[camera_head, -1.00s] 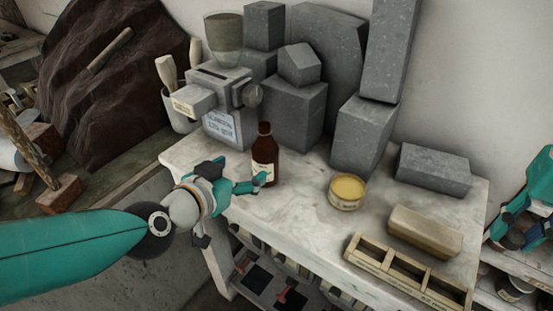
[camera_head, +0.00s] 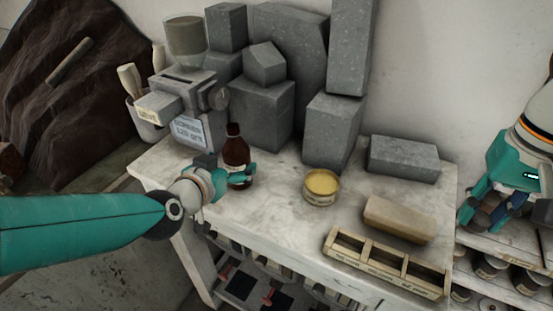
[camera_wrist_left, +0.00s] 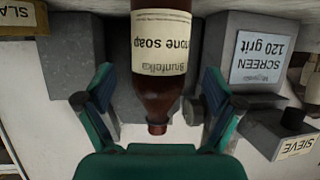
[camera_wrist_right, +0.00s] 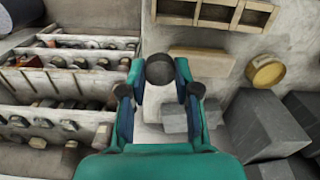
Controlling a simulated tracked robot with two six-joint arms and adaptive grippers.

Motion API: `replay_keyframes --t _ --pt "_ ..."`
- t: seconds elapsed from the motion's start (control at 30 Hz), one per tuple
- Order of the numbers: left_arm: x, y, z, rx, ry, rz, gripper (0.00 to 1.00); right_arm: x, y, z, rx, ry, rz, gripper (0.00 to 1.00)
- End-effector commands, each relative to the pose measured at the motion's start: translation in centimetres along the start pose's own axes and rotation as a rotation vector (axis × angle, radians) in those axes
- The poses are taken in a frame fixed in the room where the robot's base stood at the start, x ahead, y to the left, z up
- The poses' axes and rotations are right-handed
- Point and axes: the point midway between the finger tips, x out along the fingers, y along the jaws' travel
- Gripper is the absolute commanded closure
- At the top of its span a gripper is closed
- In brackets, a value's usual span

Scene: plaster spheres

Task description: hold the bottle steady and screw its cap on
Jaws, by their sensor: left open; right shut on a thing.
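A brown bottle (camera_head: 236,150) with a pale label stands upright near the left end of the marble table. In the head view my right gripper (camera_head: 478,212) is off the table's right end, and the cap is hard to make out.
A yellow tin (camera_head: 321,187), a tan block (camera_head: 398,219) and a wooden divided tray (camera_head: 385,268) lie right of the bottle. Grey stone blocks (camera_head: 333,130) and a grey machine (camera_head: 185,105) stand behind. Marble around the tin (camera_head: 275,205) is clear.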

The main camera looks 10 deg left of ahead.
Motion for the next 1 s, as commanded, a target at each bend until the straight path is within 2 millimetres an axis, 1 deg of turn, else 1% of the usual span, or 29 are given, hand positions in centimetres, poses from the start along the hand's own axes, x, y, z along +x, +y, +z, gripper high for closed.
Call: replay_keyframes --t 0.03,0.1,0.27,0.63,0.67,1.0 --pt "0.8 0.1 0.1 0.001 -0.004 0.001 0.08 -0.2 0.0 0.0 0.0 0.0 0.0 0.79" --pt "1.8 0.1 0.3 0.0 -0.004 0.001 0.08 -0.3 0.0 0.0 0.0 0.0 0.0 0.79" --pt "3.3 0.1 0.2 0.0 -0.001 0.0 0.08 -0.5 0.0 0.0 0.0 0.0 0.0 0.79" --pt "3.5 0.1 0.2 0.0 0.0 0.0 0.08 -0.5 0.0 0.0 0.0 0.0 0.0 0.79" --pt "3.5 0.1 0.2 0.0 0.0 0.0 0.09 -0.5 0.0 0.0 0.0 0.0 0.0 0.79" --pt "3.5 0.1 0.2 0.0 0.0 0.001 0.66 -0.5 0.0 0.0 0.001 0.0 0.0 0.79"
